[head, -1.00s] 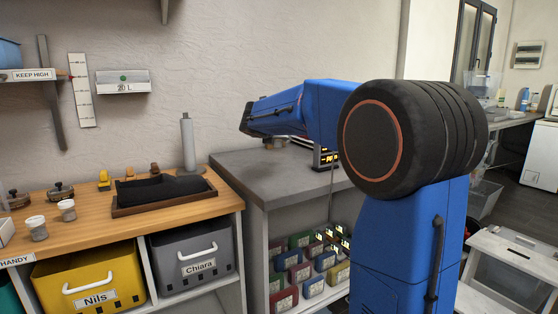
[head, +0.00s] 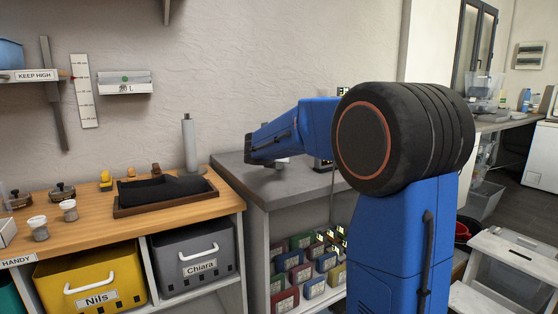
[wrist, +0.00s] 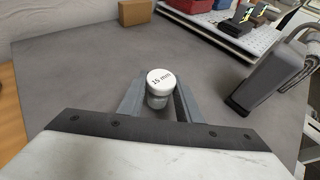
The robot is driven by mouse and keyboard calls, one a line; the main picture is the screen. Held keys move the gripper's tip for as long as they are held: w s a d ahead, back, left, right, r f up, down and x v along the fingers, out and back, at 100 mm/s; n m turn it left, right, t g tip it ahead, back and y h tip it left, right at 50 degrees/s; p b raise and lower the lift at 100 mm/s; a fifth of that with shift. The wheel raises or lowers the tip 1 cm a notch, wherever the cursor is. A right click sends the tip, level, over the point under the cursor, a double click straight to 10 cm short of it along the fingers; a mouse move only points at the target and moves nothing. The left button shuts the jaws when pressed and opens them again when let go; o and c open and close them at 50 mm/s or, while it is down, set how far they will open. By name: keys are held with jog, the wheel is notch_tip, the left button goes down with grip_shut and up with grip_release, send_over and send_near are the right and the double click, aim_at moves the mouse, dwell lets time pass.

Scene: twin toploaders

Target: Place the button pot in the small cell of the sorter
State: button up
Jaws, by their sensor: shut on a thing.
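The button pot (wrist: 159,88) is a small clear jar with a white lid marked "15 mm". In the wrist view it stands between the two grey fingers of my gripper (wrist: 158,100), which is shut on it. The pot is upright over the grey worktop; I cannot tell whether its base touches the surface.
In the wrist view a perforated tray (wrist: 237,38) with red bins lies at the far right, a dark grey upright device (wrist: 268,78) stands right of the pot, and a cardboard-coloured block (wrist: 133,12) sits at the back. Grey worktop (wrist: 75,75) left of the pot is clear.

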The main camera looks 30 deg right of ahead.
jog(key=shift+f, duration=0.15)
jog(key=o, duration=1)
jog(key=shift+o, duration=0.2)
